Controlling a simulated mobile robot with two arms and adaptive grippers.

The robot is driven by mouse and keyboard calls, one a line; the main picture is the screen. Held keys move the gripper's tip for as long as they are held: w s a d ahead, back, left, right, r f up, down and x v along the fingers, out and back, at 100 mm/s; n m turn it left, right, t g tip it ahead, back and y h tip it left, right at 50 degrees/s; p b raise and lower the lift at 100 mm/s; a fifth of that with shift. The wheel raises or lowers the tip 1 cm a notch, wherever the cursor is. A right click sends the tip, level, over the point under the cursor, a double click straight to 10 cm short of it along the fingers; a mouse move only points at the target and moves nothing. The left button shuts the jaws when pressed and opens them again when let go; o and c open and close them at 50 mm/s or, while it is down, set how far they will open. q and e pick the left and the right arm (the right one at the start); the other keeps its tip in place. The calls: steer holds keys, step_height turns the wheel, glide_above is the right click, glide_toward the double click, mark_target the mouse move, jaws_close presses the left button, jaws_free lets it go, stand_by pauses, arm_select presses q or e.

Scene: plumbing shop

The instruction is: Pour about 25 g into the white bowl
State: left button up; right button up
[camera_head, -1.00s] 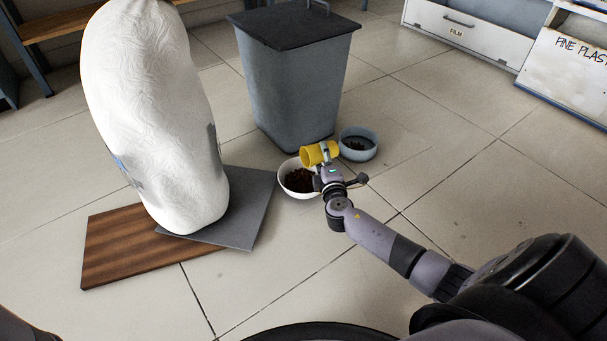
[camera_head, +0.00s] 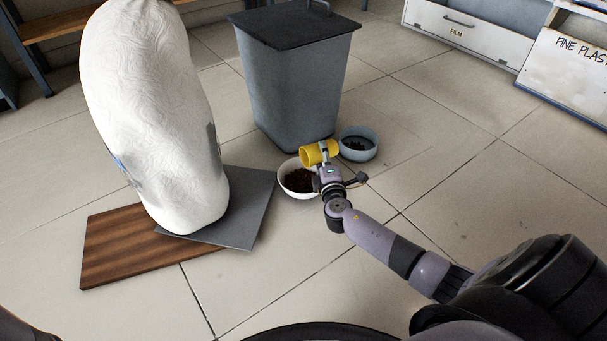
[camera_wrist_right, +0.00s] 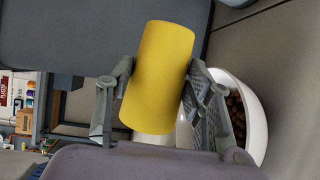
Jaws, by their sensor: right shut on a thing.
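The white bowl (camera_head: 291,190) stands on the tiled floor with dark brown pieces (camera_head: 299,180) in it. My right gripper (camera_head: 324,158) is shut on a yellow cup (camera_head: 312,155). It holds the cup tilted onto its side above the back right of the bowl, with the mouth to the left. In the right wrist view the yellow cup (camera_wrist_right: 158,75) sits between both fingers, and the bowl (camera_wrist_right: 256,120) shows at the right, partly hidden by a finger. I cannot see inside the cup or any pieces falling. My left gripper is not in view.
A blue-grey bowl (camera_head: 358,153) with dark contents stands right of the white bowl. A grey lidded bin (camera_head: 293,90) is close behind. A large white sack (camera_head: 155,120) stands on a grey mat (camera_head: 248,205) over a wooden board (camera_head: 140,250) at left. Floor at right is clear.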

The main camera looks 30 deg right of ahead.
steer(key=shift+a+r+n+t+b, duration=0.4)
steer(key=shift+n+b, duration=0.1)
steer(key=shift+n, duration=0.3)
stand_by(1.9)
steer(key=shift+a+r+n+h, duration=0.3)
steer(key=shift+n, duration=0.6)
stand_by(2.4)
